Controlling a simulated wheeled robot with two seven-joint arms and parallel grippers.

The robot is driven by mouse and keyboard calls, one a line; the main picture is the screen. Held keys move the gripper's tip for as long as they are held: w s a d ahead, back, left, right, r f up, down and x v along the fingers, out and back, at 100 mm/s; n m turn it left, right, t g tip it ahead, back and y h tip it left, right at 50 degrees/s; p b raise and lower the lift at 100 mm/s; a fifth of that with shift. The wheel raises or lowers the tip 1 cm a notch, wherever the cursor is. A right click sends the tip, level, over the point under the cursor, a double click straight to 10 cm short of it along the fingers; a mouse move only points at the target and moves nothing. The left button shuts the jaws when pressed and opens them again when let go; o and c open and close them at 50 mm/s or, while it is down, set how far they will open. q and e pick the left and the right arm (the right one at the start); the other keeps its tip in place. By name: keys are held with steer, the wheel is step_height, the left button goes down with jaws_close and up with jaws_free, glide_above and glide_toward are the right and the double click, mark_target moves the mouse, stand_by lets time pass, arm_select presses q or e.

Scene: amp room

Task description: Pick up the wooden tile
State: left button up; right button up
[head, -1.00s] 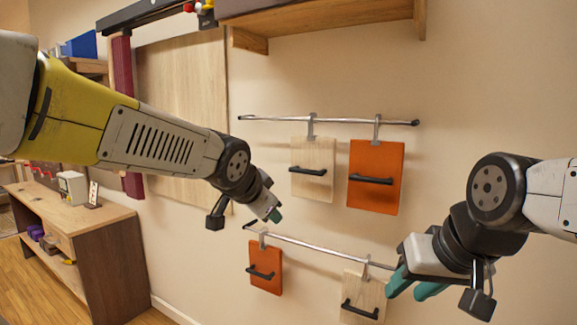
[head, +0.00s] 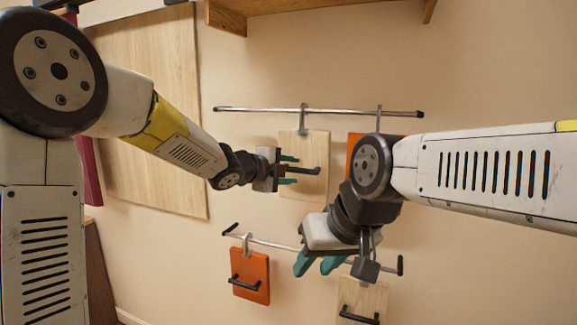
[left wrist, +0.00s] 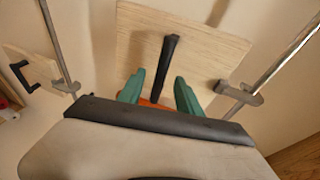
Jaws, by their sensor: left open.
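A pale wooden tile (head: 316,146) with a black handle hangs by a hook from the upper metal bar. My left gripper (head: 294,170) is open in front of this tile, its teal fingers above and below the left end of the handle. In the left wrist view the tile (left wrist: 205,50) fills the upper middle, and its handle (left wrist: 166,62) points down towards the gap between the fingers. A second wooden tile (head: 360,297) hangs from the lower bar. My right gripper (head: 317,272) is open and empty, above and left of that lower tile.
An orange tile (head: 355,142) on the upper bar (head: 250,110) is mostly hidden behind my right arm. Another orange tile (head: 250,275) hangs at lower left from the lower bar (head: 270,243). A wooden shelf (head: 300,10) is overhead. A large wood panel (head: 150,100) stands at left.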

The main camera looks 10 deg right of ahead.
mark_target(297, 170)
arm_select(q)
steer(key=x, duration=0.3)
steer(key=shift+w+d, duration=0.1)
steer(key=shift+d, duration=0.25)
jaws_close()
steer(key=shift+f, duration=0.1)
stand_by(0.9)
